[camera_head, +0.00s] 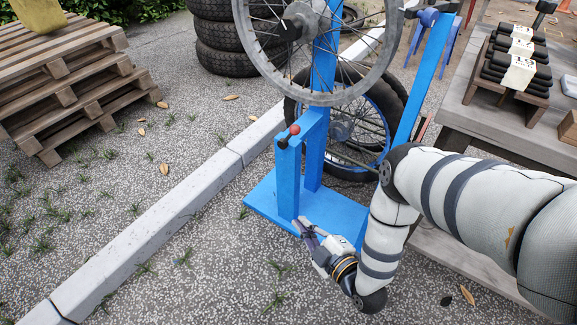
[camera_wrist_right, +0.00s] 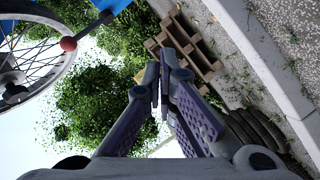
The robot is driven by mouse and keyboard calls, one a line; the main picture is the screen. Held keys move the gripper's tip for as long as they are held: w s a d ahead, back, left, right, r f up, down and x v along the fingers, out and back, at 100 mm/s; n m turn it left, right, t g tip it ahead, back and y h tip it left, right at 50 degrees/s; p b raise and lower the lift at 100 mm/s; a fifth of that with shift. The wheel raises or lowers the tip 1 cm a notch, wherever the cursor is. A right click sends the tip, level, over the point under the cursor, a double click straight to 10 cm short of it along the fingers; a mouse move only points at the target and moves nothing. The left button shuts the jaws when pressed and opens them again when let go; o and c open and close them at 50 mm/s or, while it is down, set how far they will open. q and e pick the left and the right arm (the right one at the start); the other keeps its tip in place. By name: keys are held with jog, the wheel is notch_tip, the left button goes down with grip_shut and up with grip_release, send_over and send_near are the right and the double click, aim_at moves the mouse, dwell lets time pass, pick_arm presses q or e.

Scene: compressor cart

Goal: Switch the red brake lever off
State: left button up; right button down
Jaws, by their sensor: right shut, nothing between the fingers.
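The brake lever's red ball knob (camera_head: 294,129) sits at the top of a short blue post (camera_head: 288,180) on the blue stand, just below the spoked wheel (camera_head: 312,50). In the right wrist view the red knob (camera_wrist_right: 68,43) is at the upper left, on a dark rod beside the wheel. My right gripper (camera_head: 303,228) is shut and empty, low beside the stand's base plate, below and apart from the knob. Its purple fingers (camera_wrist_right: 158,85) meet in the wrist view. My left gripper is not in view.
The blue base plate (camera_head: 335,215) rests on gravel beside a concrete curb (camera_head: 170,215). Stacked tires (camera_head: 225,45) stand behind, wooden pallets (camera_head: 60,75) at left. A grey table (camera_head: 490,115) with black and white items is at right. The gravel at the lower left is free.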

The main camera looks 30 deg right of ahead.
jog(key=w+d+r+n+t+h+b, duration=0.2)
jog(key=w+d+r+n+t+b, duration=0.15)
jog(key=d+t, duration=0.35)
jog(key=g+b, duration=0.1)
jog(key=b, duration=0.7)
send_near(289, 136)
jog(key=r, duration=0.2)
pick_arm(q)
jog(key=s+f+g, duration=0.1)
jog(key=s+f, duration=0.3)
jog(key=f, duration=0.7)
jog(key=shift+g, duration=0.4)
pick_arm(e)
jog(key=shift+n, duration=0.45)
jog(key=w+r, duration=0.1)
jog(key=w, duration=0.1)
jog(key=w+d+r, duration=0.1)
jog(key=shift+w+d+r, duration=0.1)
jog(key=shift+w, duration=0.25)
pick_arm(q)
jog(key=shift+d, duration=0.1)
pick_arm(e)
jog(key=shift+r, duration=0.1)
